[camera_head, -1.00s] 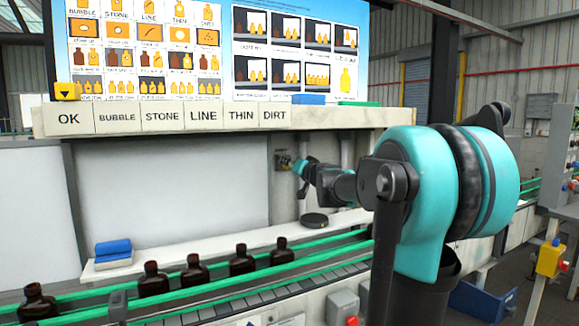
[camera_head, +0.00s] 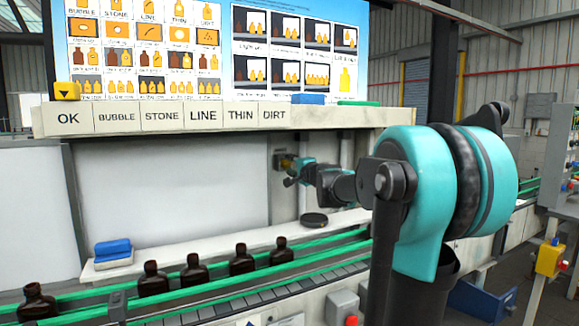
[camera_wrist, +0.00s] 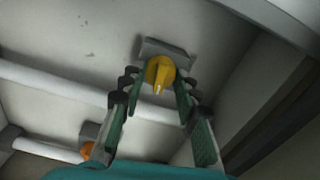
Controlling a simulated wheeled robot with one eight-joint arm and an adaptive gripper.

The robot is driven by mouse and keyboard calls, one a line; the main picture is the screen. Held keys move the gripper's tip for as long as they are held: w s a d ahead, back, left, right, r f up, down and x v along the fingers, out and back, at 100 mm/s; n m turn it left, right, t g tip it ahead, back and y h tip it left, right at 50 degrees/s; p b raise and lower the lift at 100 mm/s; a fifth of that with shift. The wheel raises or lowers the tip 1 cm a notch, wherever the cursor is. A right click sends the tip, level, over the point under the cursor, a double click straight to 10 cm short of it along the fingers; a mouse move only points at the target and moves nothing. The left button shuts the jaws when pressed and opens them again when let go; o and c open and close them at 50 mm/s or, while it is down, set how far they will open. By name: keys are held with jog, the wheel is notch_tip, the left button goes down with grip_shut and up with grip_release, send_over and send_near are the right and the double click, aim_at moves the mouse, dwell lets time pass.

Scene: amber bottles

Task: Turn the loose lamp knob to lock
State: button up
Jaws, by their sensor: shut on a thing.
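The lamp knob (camera_wrist: 160,73) is yellow with a pale pointer mark, on a grey mounting plate (camera_wrist: 165,47) on the wall in the wrist view. My gripper (camera_wrist: 160,80) has its green-and-black fingers on both sides of the knob and is shut on it. In the head view my gripper (camera_head: 292,172) is at the wall beside a small grey box (camera_head: 282,160). There the knob is small and mostly hidden by my gripper. I cannot tell whether the knob is locked.
A conveyor with green rails (camera_head: 220,277) carries several amber bottles (camera_head: 194,270). A black round disc (camera_head: 314,220) and a blue-and-white block (camera_head: 113,252) lie on the white ledge. A labelled shelf (camera_head: 220,117) runs above. An orange part (camera_wrist: 87,150) shows lower left in the wrist view.

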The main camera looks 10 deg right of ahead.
jog(key=shift+m, duration=0.7)
jog(key=o, duration=1.2)
jog(key=shift+c, duration=0.2)
jog(key=v, duration=1.2)
